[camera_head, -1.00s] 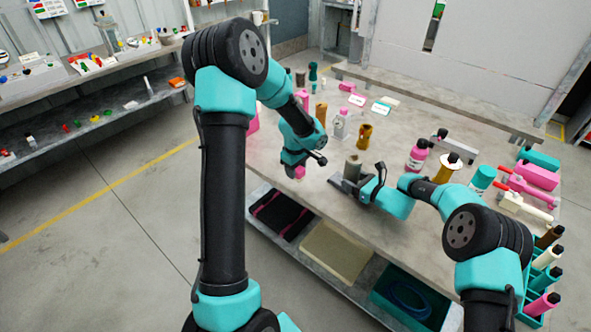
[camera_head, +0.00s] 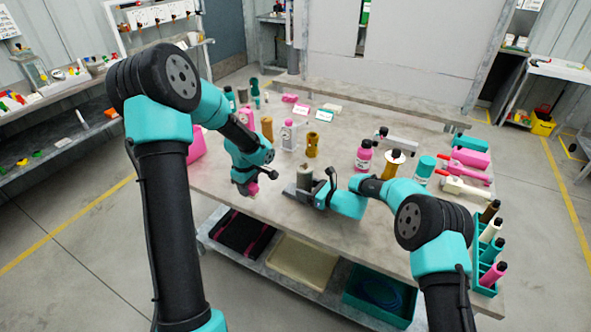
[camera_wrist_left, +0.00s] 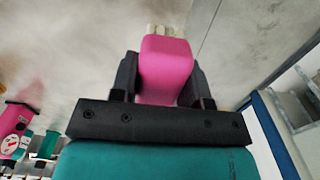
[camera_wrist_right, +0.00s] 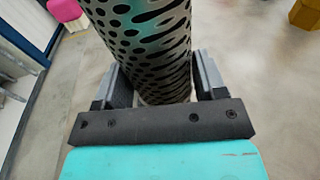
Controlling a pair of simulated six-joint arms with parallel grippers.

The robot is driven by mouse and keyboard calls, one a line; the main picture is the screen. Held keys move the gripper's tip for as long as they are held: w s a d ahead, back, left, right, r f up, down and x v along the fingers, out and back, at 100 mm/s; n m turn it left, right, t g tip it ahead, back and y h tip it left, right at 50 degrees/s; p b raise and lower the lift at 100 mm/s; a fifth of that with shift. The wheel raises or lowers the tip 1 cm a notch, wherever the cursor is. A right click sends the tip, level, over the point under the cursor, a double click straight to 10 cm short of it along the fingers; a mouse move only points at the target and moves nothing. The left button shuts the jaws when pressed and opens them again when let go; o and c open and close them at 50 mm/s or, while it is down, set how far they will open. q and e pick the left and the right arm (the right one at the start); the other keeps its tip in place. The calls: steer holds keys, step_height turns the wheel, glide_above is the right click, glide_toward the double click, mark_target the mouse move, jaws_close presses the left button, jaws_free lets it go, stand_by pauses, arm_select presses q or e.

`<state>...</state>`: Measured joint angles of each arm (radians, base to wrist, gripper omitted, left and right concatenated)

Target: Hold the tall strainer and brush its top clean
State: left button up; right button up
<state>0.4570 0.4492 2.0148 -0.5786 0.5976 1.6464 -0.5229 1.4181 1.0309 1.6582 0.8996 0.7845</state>
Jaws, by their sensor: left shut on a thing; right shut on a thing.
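The tall strainer (camera_head: 304,173) is a grey cylinder above the near part of the table; the right wrist view shows it as a perforated metal tube (camera_wrist_right: 140,40). My right gripper (camera_head: 310,192) is shut around it. My left gripper (camera_head: 248,186) is shut on the brush (camera_head: 254,188), at the left of the strainer and apart from it. In the left wrist view the brush has a pink handle (camera_wrist_left: 166,70) and pale bristles (camera_wrist_left: 163,31) at its far end. The strainer's top opening is too small to read in the head view.
The table (camera_head: 270,215) is bare in front of the strainer. Behind stand a white and pink bottle (camera_head: 287,135) and a yellow-brown fitting (camera_head: 312,145). To the right are a pink bottle (camera_head: 364,155), a teal can (camera_head: 424,168) and a teal rack (camera_head: 486,275) with several tubes.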

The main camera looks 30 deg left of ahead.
arm_select(q)
steer(key=w+d+r, duration=1.5)
steer(key=d+r, duration=0.1)
steer(key=r, duration=0.2)
steer(key=shift+d, duration=0.35)
steer(key=shift+f, duration=0.1)
